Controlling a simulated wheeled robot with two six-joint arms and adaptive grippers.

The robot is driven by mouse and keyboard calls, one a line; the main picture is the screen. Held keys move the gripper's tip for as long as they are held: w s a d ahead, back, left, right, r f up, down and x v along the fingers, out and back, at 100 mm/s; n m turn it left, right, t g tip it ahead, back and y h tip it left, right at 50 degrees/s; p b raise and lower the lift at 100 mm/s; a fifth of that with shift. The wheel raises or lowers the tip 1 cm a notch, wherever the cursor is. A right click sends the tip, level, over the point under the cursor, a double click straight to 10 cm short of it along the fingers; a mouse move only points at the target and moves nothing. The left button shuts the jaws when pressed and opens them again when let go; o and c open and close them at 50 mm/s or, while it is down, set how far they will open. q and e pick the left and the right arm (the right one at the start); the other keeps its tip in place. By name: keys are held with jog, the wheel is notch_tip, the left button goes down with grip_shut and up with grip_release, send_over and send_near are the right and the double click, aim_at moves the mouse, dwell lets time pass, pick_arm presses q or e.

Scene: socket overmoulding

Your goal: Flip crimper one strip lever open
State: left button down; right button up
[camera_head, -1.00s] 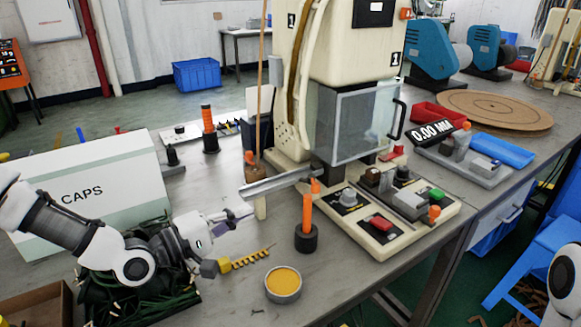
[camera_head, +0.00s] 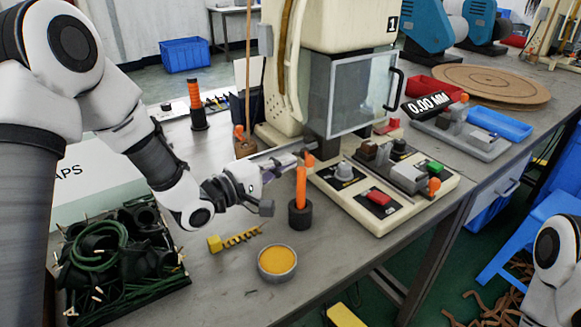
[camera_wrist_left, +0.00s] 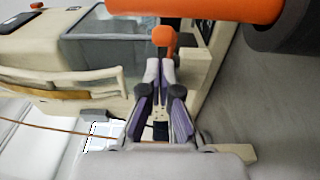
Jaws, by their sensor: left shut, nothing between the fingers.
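Crimper one (camera_head: 347,38) is the cream press marked 1, with a clear guard (camera_head: 360,92) in front. A small orange-tipped lever (camera_head: 310,160) shows low at its front left, by the feed rail; the orange tip also shows in the left wrist view (camera_wrist_left: 165,40). My left gripper (camera_head: 296,161) is at this tip, its fingers shut and empty. In the left wrist view the fingertips (camera_wrist_left: 160,72) point at the orange tip, touching or just short of it; I cannot tell which. Only part of my right arm shows at lower right, without its gripper.
An orange post in a black base (camera_head: 301,214) stands upright close beside my left gripper; its orange shaft fills the top of the left wrist view (camera_wrist_left: 215,8). A round orange-filled tin (camera_head: 277,262), a yellow strip (camera_head: 236,239) and a wire tray (camera_head: 120,255) lie nearer.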

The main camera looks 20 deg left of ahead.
aim_at(308, 162)
pick_arm(q)
jog(key=shift+w+d, duration=0.15)
jog(key=shift+d, duration=0.5)
jog(key=d+p, duration=0.2)
jog(key=shift+r+p, duration=0.35)
jog(key=shift+p, duration=0.05)
jog(key=shift+d+f, duration=0.1)
jog(key=shift+d, duration=0.3)
jog(key=shift+f, duration=0.15)
jog(key=shift+a, duration=0.1)
